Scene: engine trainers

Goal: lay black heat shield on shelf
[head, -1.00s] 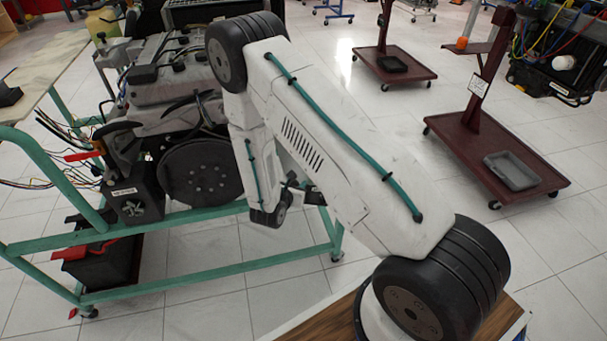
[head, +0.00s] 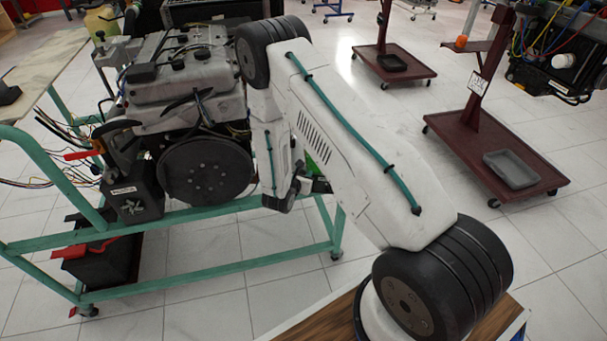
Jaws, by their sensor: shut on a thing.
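My arm crosses the middle of the head view, and its wrist hangs down behind the upper link. My gripper's fingers are hidden behind the arm. A small dark piece shows beside the wrist, with a bit of green above it; I cannot tell what either is. I cannot make out the black heat shield.
A grey engine (head: 180,75) sits on a green wheeled frame (head: 200,291) at left, close behind my wrist. A cream bench top (head: 45,72) is at far left. Dark red carts (head: 540,165) with grey trays stand at right. White tiled floor is free between them.

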